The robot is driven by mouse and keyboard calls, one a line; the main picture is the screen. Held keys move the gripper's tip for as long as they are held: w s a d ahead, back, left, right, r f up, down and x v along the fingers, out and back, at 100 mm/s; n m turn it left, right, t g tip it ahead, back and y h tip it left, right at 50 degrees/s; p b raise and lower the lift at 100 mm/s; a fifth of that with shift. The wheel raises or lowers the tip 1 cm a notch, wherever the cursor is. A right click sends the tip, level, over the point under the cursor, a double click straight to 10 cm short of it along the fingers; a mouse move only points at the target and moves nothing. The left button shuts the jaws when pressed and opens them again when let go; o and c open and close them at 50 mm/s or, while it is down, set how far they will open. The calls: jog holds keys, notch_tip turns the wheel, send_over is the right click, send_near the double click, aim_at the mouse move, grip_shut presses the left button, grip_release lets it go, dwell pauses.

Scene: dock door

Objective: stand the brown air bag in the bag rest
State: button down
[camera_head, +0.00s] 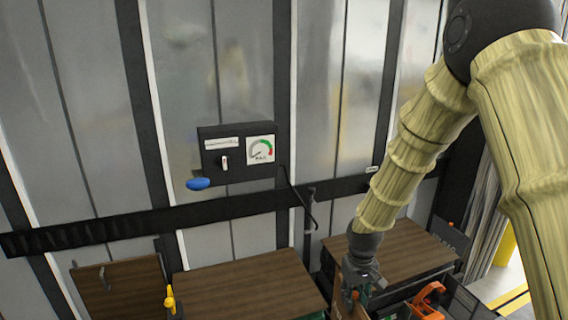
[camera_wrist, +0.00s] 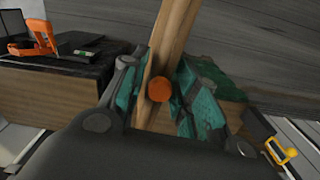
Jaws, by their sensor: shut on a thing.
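The brown air bag (camera_wrist: 177,38) shows in the wrist view as a flat brown strip with a round orange cap (camera_wrist: 160,90). My gripper (camera_wrist: 158,100) is shut on it, with teal pads on either side. In the head view my gripper (camera_head: 355,292) is low, right of centre, in front of the right wooden box. A narrow brown edge of the bag (camera_head: 335,298) shows beside it; the frame's bottom edge cuts off the rest. I cannot pick out the bag rest for certain in either view.
Two brown wood-topped boxes (camera_head: 245,282) (camera_head: 400,248) stand against the ribbed metal wall. A brown panel (camera_head: 120,288) is at lower left, near a yellow-handled tool (camera_head: 171,299). An orange tool (camera_head: 428,300) lies right of my gripper.

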aim_at(344, 309)
jog(key=f+m+b, duration=0.2)
jog(key=b, duration=0.3)
jog(key=w+a+f+m+b, duration=0.1)
jog(key=f+m+b, duration=0.1)
jog(key=b, duration=0.4)
jog(key=w+f+m+b, duration=0.1)
jog(key=f+m+b, duration=0.1)
jog(key=b, duration=0.4)
jog(key=shift+w+a+f, duration=0.1)
jog(key=shift+a+f, duration=0.2)
jog(key=shift+f, duration=0.5)
jog(key=shift+n, duration=0.8)
jog(key=s+f, duration=0.1)
jog(key=f, duration=0.2)
jog(key=s+f, duration=0.1)
jog(key=f, duration=0.3)
jog(key=s+f, duration=0.1)
jog(key=f, duration=0.2)
jog(key=shift+s+d+f, duration=0.2)
jog(key=shift+s+d, duration=0.05)
jog(key=shift+s, duration=0.05)
jog(key=s+f+n, duration=0.1)
jog(key=s+f, duration=0.4)
jog(key=f, duration=0.4)
jog(key=shift+s+a+f+n, duration=0.3)
jog(key=shift+s+f+n, duration=0.05)
jog(key=shift+f+n, duration=0.05)
